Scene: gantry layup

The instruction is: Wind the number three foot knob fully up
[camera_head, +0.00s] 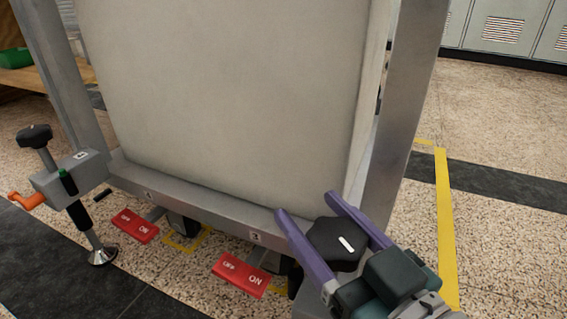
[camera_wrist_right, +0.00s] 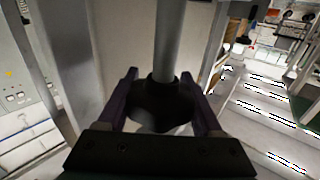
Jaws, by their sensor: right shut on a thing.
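The black foot knob (camera_head: 338,244) with a white stripe on top is at the lower right of the head view, beside the frame's bottom rail. A small plate that looks marked 3 (camera_head: 256,238) is on the rail to its left. My right gripper (camera_head: 307,205) has its purple fingers on either side of the knob and is shut on it. In the right wrist view the dark knob (camera_wrist_right: 163,102) sits between the fingers, with a grey stem (camera_wrist_right: 170,40) joined to it. The foot below the knob is mostly hidden. My left gripper is not in view.
A large pale panel (camera_head: 235,90) stands in the metal frame (camera_head: 408,100). Red pedals (camera_head: 135,226) and (camera_head: 240,274) stick out below the rail. Open floor lies right, past a yellow line (camera_head: 446,220).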

